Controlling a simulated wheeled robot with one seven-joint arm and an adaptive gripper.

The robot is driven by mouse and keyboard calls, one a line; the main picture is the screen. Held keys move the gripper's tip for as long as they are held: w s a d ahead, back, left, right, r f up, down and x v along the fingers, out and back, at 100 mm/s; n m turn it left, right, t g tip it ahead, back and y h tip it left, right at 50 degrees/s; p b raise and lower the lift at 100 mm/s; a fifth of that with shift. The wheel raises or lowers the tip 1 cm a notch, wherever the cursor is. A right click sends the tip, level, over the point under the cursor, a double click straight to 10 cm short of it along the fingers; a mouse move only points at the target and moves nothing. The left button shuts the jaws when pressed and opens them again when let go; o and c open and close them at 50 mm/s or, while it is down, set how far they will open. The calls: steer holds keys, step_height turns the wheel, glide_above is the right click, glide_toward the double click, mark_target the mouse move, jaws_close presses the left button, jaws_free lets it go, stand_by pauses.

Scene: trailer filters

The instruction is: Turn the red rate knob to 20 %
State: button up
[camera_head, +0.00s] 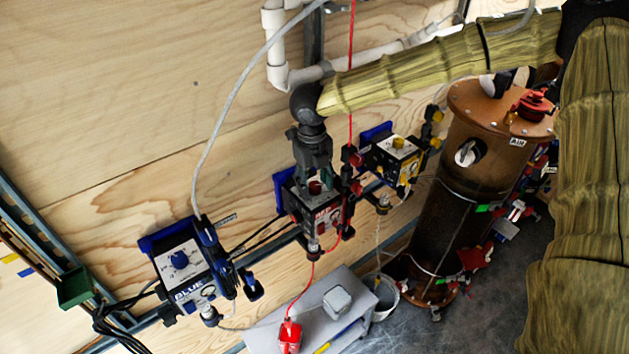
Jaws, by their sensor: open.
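The red pump (325,217) is mounted on the plywood wall, between a blue pump and a yellow pump. Its red rate knob (315,187) shows at the top of its face, right below my gripper. My gripper (314,178) points down at the knob, with its fingers open around or just above it. I cannot tell whether the fingers touch the knob. The dial marks around the knob are hidden by the gripper and too small to read.
The blue pump (182,266) is at lower left and the yellow pump (393,158) at upper right. A brown cylindrical tank (448,197) stands on the right. A grey bench (305,312) holds a red bottle (290,337). White pipe (275,50) and hoses run near my arm.

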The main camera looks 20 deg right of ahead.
steer(key=shift+c, duration=0.3)
steer(key=c, duration=0.9)
steer(key=shift+c, duration=0.2)
